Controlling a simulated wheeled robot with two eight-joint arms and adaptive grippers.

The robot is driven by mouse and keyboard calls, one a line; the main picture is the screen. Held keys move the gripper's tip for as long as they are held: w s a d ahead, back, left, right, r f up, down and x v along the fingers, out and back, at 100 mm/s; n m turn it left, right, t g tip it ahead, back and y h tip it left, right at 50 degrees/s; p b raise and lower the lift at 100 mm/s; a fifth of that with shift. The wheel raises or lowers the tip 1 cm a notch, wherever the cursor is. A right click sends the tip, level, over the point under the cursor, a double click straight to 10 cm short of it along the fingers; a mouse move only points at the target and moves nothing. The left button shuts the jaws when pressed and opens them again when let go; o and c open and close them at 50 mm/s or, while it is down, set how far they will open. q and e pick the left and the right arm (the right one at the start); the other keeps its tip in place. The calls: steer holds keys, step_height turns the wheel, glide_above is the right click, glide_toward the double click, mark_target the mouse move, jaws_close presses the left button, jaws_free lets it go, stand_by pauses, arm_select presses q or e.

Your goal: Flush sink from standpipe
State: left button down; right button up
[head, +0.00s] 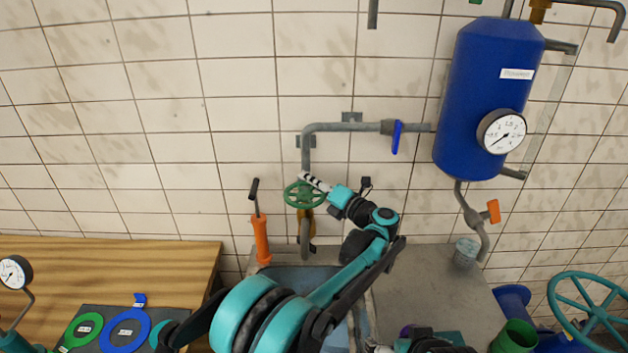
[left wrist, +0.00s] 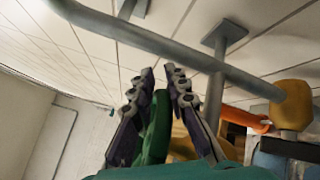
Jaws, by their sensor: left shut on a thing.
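The standpipe (head: 305,155) is a grey pipe on the tiled wall, with a brass valve (head: 306,214) and a green handwheel (head: 297,196). Its lower end hangs over the sink (head: 322,275), which my left arm partly covers. My left gripper (head: 314,182) is shut on the rim of the green handwheel. In the left wrist view the dark fingers (left wrist: 160,105) stand on either side of the green rim (left wrist: 157,130). Part of my right arm, seemingly with its gripper (head: 378,347), shows at the bottom edge; its fingers are too cut off to read.
A blue-handled valve (head: 397,136) is on the pipe toward the blue tank (head: 490,100) with its gauge (head: 501,131). An orange hand pump (head: 262,240) stands left of the sink. A wooden table (head: 120,265) is at left. A large teal handwheel (head: 590,308) is at right.

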arm_select(q)
steer(key=shift+a+f+n+g+y+p, duration=0.2)
steer(key=shift+a+n+g+y, duration=0.15)
steer(key=shift+n+g+y, duration=0.25)
steer(key=shift+a+f+n+g+y+p, duration=0.2)
steer(key=shift+a+n+g+y, duration=0.15)
steer(key=shift+n+g+y, duration=0.25)
steer(key=shift+g, duration=0.3)
steer(key=c, duration=1.7)
jaws_free()
steer(key=shift+o, duration=0.7)
steer(key=shift+w+a, duration=0.1)
steer(key=shift+w, duration=0.1)
steer(key=shift+s+r, duration=0.1)
steer(key=v, duration=1.2)
